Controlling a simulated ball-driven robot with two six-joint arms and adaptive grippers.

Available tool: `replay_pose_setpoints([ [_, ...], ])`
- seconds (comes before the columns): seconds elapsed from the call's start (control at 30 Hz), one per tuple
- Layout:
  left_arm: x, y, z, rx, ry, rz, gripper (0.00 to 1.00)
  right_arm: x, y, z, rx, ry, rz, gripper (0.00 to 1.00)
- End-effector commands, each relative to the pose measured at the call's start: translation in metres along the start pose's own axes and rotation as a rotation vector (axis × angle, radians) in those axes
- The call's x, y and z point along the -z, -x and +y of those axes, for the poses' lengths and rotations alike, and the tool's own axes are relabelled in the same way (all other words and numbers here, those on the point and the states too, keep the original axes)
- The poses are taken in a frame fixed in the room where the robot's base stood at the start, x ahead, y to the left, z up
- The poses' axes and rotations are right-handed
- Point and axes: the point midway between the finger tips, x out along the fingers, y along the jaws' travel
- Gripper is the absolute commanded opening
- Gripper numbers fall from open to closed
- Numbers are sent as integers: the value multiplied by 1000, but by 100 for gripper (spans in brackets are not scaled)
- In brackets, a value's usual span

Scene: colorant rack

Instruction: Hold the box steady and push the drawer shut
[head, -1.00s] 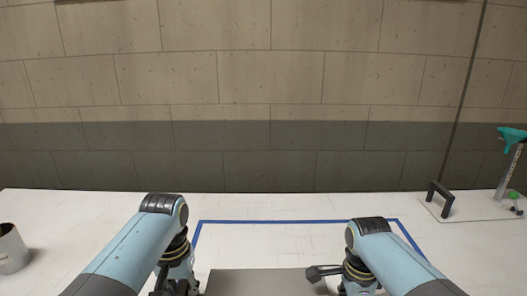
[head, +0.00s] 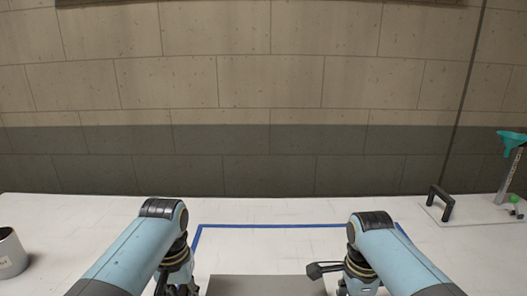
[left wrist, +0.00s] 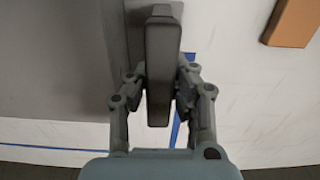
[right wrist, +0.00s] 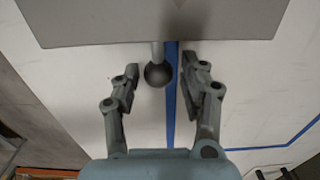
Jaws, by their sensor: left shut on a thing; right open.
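The grey box (head: 265,286) shows at the bottom middle of the head view, partly cut off. It fills the left of the left wrist view (left wrist: 55,55) and the top of the right wrist view (right wrist: 150,18). My left gripper (left wrist: 158,95) is shut on a dark upright handle (left wrist: 162,65) beside the box. In the right wrist view, a dark round knob (right wrist: 158,75) on a short pale stem sticks out from the grey body. My right gripper (right wrist: 160,82) is open, with one finger on each side of the knob. I cannot see how far out the drawer is.
Blue tape (head: 270,226) marks a rectangle on the white table. A metal cup (head: 10,255) stands at the left. A plate with a black handle (head: 441,203) and a teal-topped stand (head: 511,140) is at the right. A brown block (left wrist: 291,22) shows in the left wrist view.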

Motion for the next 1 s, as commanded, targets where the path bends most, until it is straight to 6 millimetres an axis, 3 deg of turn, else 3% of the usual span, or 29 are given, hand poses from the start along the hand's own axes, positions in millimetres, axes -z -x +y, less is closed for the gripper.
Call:
replay_pose_setpoints([
  [0.2,1,1,0,0,1,2,0,-1,51,-1,4,0,-2,44],
  [0.4,1,1,0,0,0,2,0,0,85,0,2,-1,-2,44],
  [0.57,1,1,0,0,0,2,0,0,97,0,-2,0,-1,44],
  [0.8,1,1,0,0,1,2,0,0,98,0,-2,0,-1,44],
  [0.83,1,1,0,0,1,2,21,0,98,0,-2,0,-1,44],
  [1.0,1,1,0,0,0,2,43,0,98,0,-1,0,-1,44],
])
